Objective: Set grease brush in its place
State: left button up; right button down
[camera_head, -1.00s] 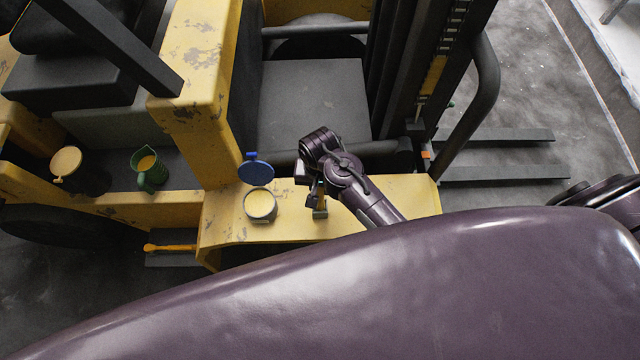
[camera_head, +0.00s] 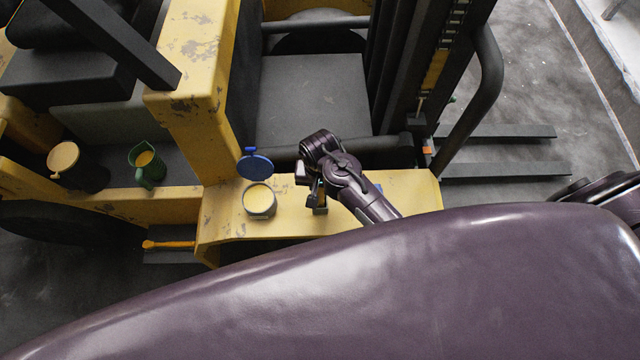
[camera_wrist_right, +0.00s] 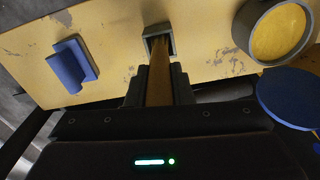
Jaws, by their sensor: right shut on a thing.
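My right gripper (camera_head: 316,190) is over the yellow ledge. In the right wrist view the gripper (camera_wrist_right: 158,90) is shut on the grease brush (camera_wrist_right: 159,80), seen as a brown-yellow handle running between the fingers. The brush's far end meets a small grey square holder (camera_wrist_right: 174,46) on the ledge. It looks to be inside the opening, but how deep I cannot tell. The holder also shows just below the gripper in the head view (camera_head: 320,210). The brush is mostly hidden by the gripper there. My left gripper is not in view.
An open can (camera_head: 260,210) of yellow grease stands left of the gripper, with a blue lid (camera_head: 255,166) behind it. A blue block (camera_wrist_right: 70,65) is on the ledge. A green jug (camera_head: 148,177) and another can (camera_head: 64,157) stand further left. An orange-handled tool (camera_head: 168,245) lies on the step.

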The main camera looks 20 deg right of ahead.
jog(key=shift+f, duration=0.5)
jog(key=c, duration=1.2)
grip_release()
notch_tip(320, 180, up, 8)
jog(key=shift+f+b, duration=0.1)
jog(key=shift+b, duration=0.9)
jog(key=shift+s, duration=0.1)
